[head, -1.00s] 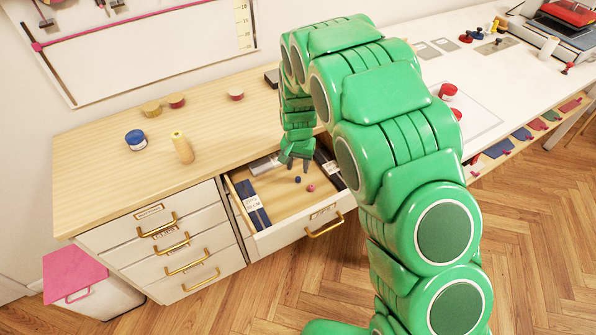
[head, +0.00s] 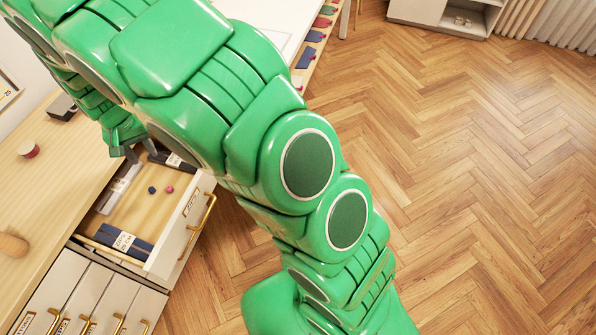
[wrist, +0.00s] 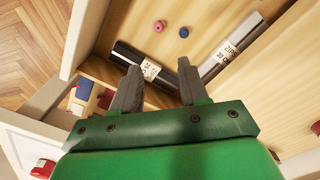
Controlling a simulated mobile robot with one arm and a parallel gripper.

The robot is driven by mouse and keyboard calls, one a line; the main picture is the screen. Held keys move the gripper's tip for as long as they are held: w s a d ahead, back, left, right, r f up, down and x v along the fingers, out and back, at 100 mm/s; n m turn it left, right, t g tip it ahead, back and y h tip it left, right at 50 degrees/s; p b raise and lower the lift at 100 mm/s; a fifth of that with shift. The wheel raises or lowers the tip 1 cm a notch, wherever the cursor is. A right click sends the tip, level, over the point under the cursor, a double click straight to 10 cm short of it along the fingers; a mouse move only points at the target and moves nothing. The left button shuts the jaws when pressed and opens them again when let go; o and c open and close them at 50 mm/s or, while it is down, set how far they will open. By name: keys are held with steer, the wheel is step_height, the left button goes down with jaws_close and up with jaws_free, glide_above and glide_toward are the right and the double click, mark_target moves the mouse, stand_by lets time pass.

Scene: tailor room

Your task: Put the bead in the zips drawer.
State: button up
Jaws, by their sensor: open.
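Two small beads lie apart on the floor of the open drawer (head: 180,240): a blue bead (head: 152,190) and a pink bead (head: 169,189). The wrist view also shows the blue bead (wrist: 184,32) and the pink bead (wrist: 158,26), both beyond my fingertips. My gripper (wrist: 159,68) is open with nothing between its fingers. In the head view my gripper (head: 141,153) is over the back part of this drawer. A grey pack (wrist: 222,58) in the drawer has a label that seems to read "ZIPS". The drawer's front label is too small to read.
A black labelled pack (wrist: 140,64) lies below my fingers. A dark blue pack (head: 125,241) lies at the drawer's near end. Shut drawers (head: 75,295) sit beside it. A red-topped tin (head: 28,149) stands on the wooden counter (head: 50,190). The floor at right is clear.

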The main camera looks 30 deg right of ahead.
steer(key=s+d+r, duration=0.7)
steer(key=d, duration=0.2)
steer(key=s+d+r, duration=0.6)
steer(key=d+r, duration=0.1)
steer(key=d, duration=0.2)
steer(key=s+d+r, duration=0.1)
steer(key=s+d, duration=0.2)
steer(key=s, duration=0.4)
steer(key=s+d+r+g, duration=0.1)
steer(key=s+d+r, duration=0.1)
steer(key=s, duration=0.6)
steer(key=s+d+r, duration=0.1)
steer(key=s+d, duration=0.3)
steer(key=s, duration=0.3)
steer(key=shift+s+d+r+g, duration=0.3)
steer(key=shift+s+d, duration=0.1)
